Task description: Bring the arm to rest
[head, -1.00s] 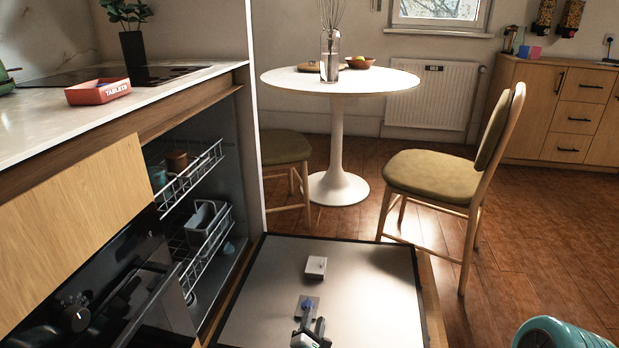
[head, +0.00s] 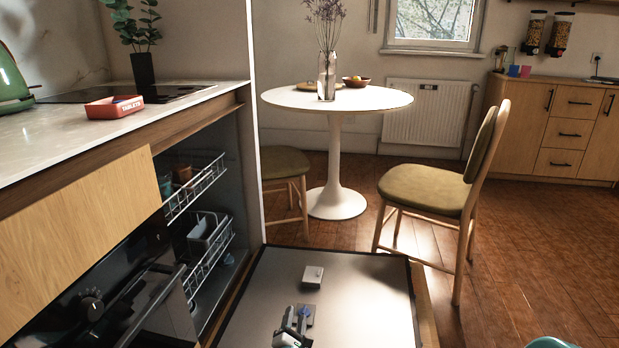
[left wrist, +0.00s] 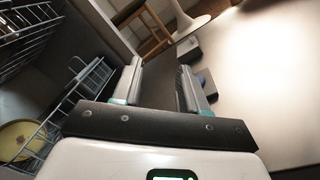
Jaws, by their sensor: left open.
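My left gripper (head: 297,322) is low over the open dishwasher door (head: 365,290), coming in from the bottom of the head view.
The dishwasher's wire racks (head: 205,250) stand close on the left, with cups in the upper one. A red tablets box (head: 114,107) is on the counter. A chair (head: 425,190) and round table (head: 335,98) stand beyond the door. Open floor (head: 540,250) lies right.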

